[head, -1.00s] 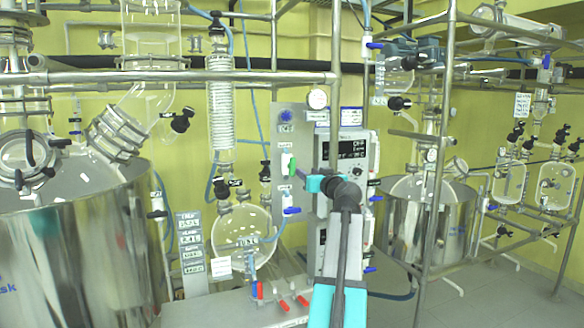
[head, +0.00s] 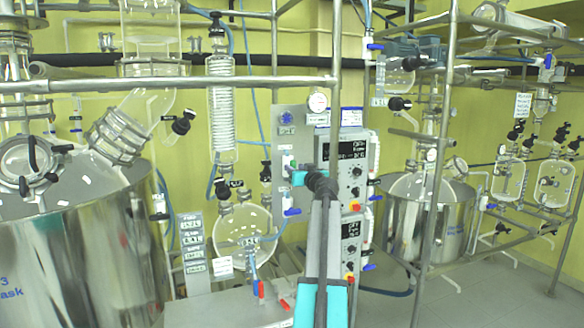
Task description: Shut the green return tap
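My gripper (head: 298,178) reaches up from the bottom of the head view to the grey panel. Its teal fingertips are at the middle tap, where the green handle was seen a second ago. Only the tap's pale body (head: 288,161) shows clearly now. The green handle is mostly hidden behind or beside the fingertips. I cannot tell whether the fingers touch it or are closed on it, nor how the handle is turned.
A blue-handled tap (head: 291,211) sits just below on the same panel (head: 287,108), with a blue knob (head: 286,117) above. A control box (head: 352,152) stands close right. A round glass flask (head: 240,228) is left, with red-handled taps (head: 261,290) below. A steel rail (head: 170,83) crosses above.

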